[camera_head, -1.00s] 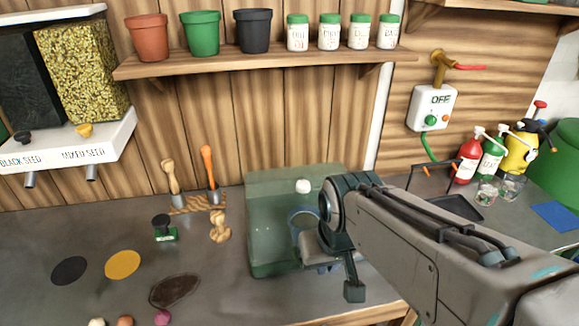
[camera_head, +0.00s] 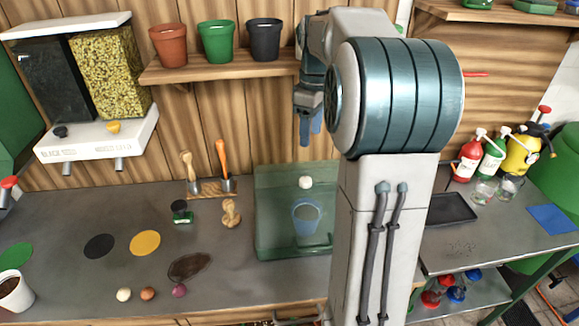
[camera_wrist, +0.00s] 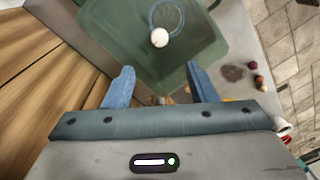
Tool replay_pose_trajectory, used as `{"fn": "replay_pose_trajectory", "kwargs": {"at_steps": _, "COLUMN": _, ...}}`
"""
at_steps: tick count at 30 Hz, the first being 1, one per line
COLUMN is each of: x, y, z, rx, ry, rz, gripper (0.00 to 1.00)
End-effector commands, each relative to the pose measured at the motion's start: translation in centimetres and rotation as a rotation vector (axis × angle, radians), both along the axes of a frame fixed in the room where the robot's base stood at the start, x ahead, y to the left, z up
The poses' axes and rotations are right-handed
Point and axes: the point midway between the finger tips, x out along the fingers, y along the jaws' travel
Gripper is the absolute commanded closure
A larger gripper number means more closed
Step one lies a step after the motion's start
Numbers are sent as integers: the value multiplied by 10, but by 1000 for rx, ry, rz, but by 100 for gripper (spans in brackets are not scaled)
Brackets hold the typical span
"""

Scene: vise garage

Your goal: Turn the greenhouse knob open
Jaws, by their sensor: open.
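The greenhouse (camera_head: 268,235) is a see-through green box on the bench, right of centre in the head view. It also shows in the wrist view (camera_wrist: 110,25). Its white round knob (camera_head: 305,183) sits on the box and shows in the wrist view (camera_wrist: 159,37). A bluish round vessel (camera_head: 306,218) shows through the green wall. My gripper (camera_head: 309,138) is raised above the greenhouse, near the shelf, pointing down. In the wrist view its two blue fingers (camera_wrist: 160,82) are apart with nothing between them, and the knob lies beyond them, untouched.
A wall shelf (camera_head: 220,70) with pots is close beside my gripper. My arm hides part of the bench right of the greenhouse. A wooden stamp (camera_head: 230,213) and a tool holder (camera_head: 210,188) stand left of it. A black tray (camera_head: 450,209) and spray bottles (camera_head: 492,155) are at right.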

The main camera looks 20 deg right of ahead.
Motion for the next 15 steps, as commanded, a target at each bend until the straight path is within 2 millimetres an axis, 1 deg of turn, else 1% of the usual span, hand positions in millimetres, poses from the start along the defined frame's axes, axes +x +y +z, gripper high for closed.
{"fn": "replay_pose_trajectory", "kwargs": {"at_steps": 1, "x": 2, "y": -3, "z": 0, "rx": 3, "ry": 2, "rz": 5, "gripper": 48}}
{"fn": "replay_pose_trajectory", "kwargs": {"at_steps": 4, "x": 2, "y": -3, "z": -4, "rx": 5, "ry": 4, "rz": 14, "gripper": 48}}
{"fn": "replay_pose_trajectory", "kwargs": {"at_steps": 8, "x": 1, "y": -1, "z": -21, "rx": 6, "ry": 7, "rz": 17, "gripper": 48}}
{"fn": "replay_pose_trajectory", "kwargs": {"at_steps": 15, "x": -1, "y": 3, "z": -72, "rx": 5, "ry": 8, "rz": 18, "gripper": 48}}
